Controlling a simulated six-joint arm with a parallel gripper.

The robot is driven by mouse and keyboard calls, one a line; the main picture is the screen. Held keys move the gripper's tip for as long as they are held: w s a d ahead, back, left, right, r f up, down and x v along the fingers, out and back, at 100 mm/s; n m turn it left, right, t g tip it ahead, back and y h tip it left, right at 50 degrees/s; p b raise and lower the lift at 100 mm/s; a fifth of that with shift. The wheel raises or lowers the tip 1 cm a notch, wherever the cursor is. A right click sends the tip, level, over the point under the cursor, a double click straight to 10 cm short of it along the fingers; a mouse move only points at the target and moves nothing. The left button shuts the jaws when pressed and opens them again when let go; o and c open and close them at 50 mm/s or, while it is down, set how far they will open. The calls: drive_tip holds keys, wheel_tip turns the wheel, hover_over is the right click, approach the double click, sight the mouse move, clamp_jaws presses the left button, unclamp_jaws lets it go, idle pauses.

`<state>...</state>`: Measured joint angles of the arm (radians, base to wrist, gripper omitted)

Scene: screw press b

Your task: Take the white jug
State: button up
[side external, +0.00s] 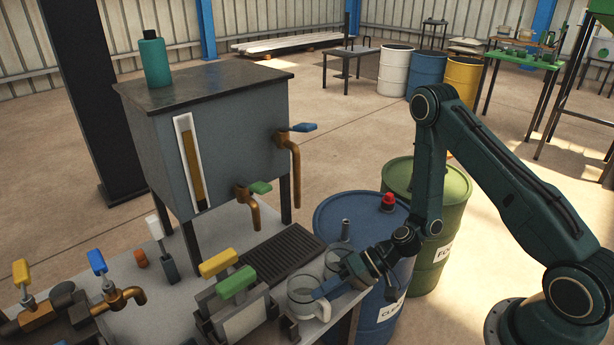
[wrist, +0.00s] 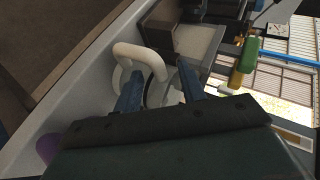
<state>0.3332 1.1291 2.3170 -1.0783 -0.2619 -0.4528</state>
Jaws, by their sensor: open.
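The white jug (side external: 303,308) stands upright near the right front corner of the workbench in the side view. Its curved white handle (wrist: 152,52) shows large in the wrist view, just beyond and between my fingers. My gripper (side external: 322,293) is open at the jug's right side, reaching in from the right. In the wrist view its two blue fingers (wrist: 160,84) are apart, with the handle in the gap ahead. I cannot tell whether a finger touches the jug. The lower jug body is partly hidden by my fingers.
A second pale vessel (side external: 337,263) stands close behind my gripper. Left of the jug are levers with yellow (side external: 219,263) and green (side external: 236,283) handles. A blue drum (side external: 335,215) with a red cap stands behind the bench edge. A grey tank (side external: 230,140) with taps rises behind.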

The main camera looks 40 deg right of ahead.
clamp_jaws()
drive_tip(key=shift+r, duration=0.1)
wheel_tip(320, 180, up, 20)
idle(1.4)
drive_tip(key=shift+w, duration=0.1)
idle(0.5)
